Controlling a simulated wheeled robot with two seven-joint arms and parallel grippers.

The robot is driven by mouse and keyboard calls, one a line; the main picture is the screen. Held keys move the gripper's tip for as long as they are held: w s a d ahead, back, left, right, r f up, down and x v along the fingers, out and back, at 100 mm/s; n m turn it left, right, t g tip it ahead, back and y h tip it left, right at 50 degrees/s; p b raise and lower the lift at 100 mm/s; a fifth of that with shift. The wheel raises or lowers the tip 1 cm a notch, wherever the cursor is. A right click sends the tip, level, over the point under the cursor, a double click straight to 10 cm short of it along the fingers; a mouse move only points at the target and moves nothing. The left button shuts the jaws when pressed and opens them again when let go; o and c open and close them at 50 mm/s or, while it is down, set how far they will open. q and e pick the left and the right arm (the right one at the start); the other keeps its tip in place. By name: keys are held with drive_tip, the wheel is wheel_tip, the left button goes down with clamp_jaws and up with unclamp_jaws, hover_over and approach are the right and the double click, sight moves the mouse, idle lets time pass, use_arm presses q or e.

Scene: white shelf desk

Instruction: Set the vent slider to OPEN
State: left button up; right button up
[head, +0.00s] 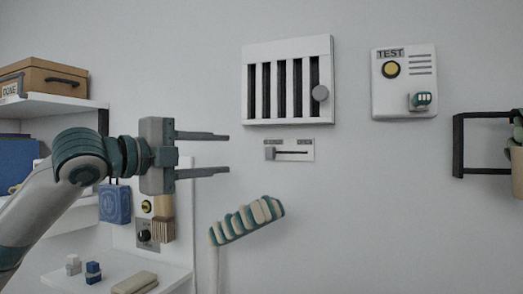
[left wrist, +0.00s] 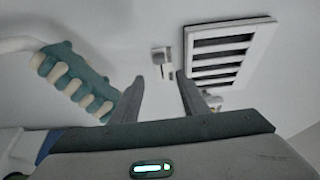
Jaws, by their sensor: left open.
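The slider plate (head: 308,156) is a small pale panel on the wall below the white barred vent (head: 328,112). Its grey knob (head: 270,154) stands at the left end of a dark horizontal slot. Small labels above the slot are too blurred to read. My left gripper (head: 228,154) is open and empty, left of the knob at about its height in the head view, and apart from it. In the left wrist view the slider knob (left wrist: 167,70) shows between and beyond the fingertips (left wrist: 160,82), with the vent (left wrist: 268,30) to its right. My right gripper is not in view.
A teal and cream ribbed object (head: 247,218) is below the slider. A TEST panel (head: 403,103) and a black bracket (head: 458,145) are to the right. Shelves with a brown box (head: 45,78) are at left. Wall around the slider is clear.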

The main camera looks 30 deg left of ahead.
sight(267, 153)
use_arm(q)
drive_tip(key=p+x, duration=0.3)
drive_tip(key=x, duration=1)
drive_tip(key=shift+w+p, duration=0.1)
drive_tip(key=shift+p, duration=0.3)
